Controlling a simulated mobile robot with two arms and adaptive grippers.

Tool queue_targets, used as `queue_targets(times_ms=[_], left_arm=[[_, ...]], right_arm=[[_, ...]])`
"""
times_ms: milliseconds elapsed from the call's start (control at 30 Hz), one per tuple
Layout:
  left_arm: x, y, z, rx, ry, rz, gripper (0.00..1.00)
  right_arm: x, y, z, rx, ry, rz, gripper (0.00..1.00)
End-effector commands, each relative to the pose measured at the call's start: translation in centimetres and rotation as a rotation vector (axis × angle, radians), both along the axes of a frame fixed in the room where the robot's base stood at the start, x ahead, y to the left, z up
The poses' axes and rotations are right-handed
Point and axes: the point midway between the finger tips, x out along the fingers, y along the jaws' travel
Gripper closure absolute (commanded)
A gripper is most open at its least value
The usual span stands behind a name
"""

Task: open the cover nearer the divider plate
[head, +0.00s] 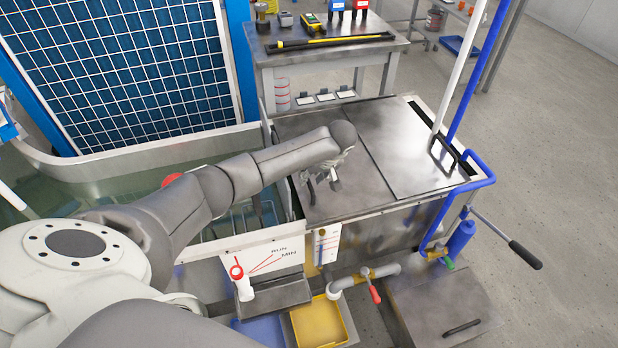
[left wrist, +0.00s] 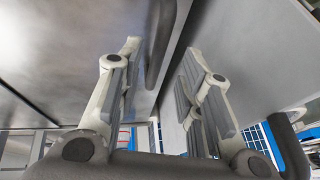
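Two flat grey metal covers lie side by side on the tank in the head view: a left cover (head: 300,128) and a right cover (head: 400,150), with a dark seam between them. Both look closed. The left cover is on the side of the open water bath; I cannot clearly make out the divider plate. My left gripper (head: 323,184) is low over the front of the left cover, fingers pointing down. In the left wrist view its fingers (left wrist: 160,95) are apart, with a dark bar handle (left wrist: 161,40) showing between them; contact cannot be told. My right gripper is out of view.
A black handle (head: 441,152) stands on the right cover beside a white pole and blue pipe (head: 478,170). A bench (head: 330,48) with tools stands behind. A red-handled valve (head: 374,290) and yellow tray (head: 320,322) are in front.

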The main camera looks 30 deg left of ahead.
Motion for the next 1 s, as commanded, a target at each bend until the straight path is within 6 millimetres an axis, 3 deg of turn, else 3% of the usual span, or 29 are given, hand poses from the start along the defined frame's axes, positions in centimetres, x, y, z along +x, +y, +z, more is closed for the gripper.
queue_targets(times_ms=[200, 500, 767, 1000], left_arm=[[0.3, 0.7, -1.8, 0.000, -0.001, -0.001, 0.66], [0.3, 0.8, -2.0, 0.000, -0.001, -0.001, 0.66], [0.3, 0.8, -2.0, -0.001, 0.000, -0.001, 0.98], [0.3, 0.9, -2.0, 0.000, 0.000, -0.001, 1.00]], right_arm=[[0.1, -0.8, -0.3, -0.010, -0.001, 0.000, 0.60], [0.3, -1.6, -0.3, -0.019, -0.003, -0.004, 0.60], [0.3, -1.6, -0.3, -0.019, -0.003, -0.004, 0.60], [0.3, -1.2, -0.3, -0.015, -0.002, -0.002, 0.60]])
